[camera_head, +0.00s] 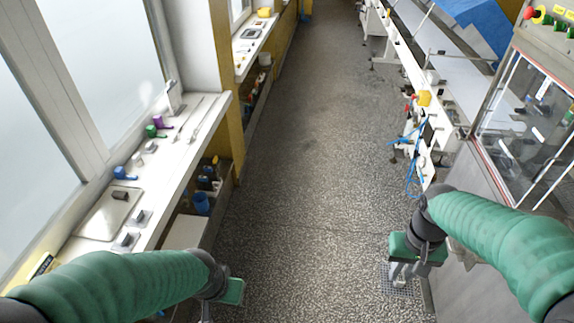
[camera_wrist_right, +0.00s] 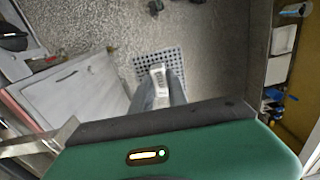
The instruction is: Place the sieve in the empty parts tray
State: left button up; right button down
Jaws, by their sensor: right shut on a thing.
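My right gripper (camera_head: 400,272) is shut on the sieve (camera_head: 398,287), a flat grey perforated plate, and holds it above the speckled floor. In the right wrist view the sieve (camera_wrist_right: 143,65) hangs at the tips of my right gripper (camera_wrist_right: 159,75), which hide part of it. A flat, pale tray (camera_head: 102,222) lies on the windowsill at left, with a small dark part at its far edge. I cannot tell whether it is the task's tray. My left gripper (camera_head: 208,312) is at the bottom of the head view, cut off, with its fingers barely showing.
The white windowsill (camera_head: 185,143) holds small coloured parts and grey blocks; a shelf below holds a blue container (camera_head: 201,203). A machine with a glass front (camera_head: 525,120) and a conveyor line stand at right. The aisle floor (camera_head: 300,150) between is clear.

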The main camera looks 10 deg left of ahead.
aim_at(110, 212)
jog(key=u, duration=0.5)
jog(key=i+u, duration=0.15)
jog(key=u, duration=0.35)
jog(key=i+u, duration=0.1)
jog(key=u, duration=0.35)
jog(key=i+u, duration=0.1)
jog(key=u, duration=0.9)
jog(key=i+l+u, duration=0.4)
jog(key=l+u, duration=0.15)
jog(key=l, duration=0.15)
jog(key=i+l+u, duration=0.1)
jog(key=l+u, duration=0.15)
jog(key=i+l+u, duration=0.1)
jog(key=l+u, duration=0.15)
jog(key=l, duration=0.3)
jog(key=i+l, duration=0.1)
jog(key=l, duration=0.4)
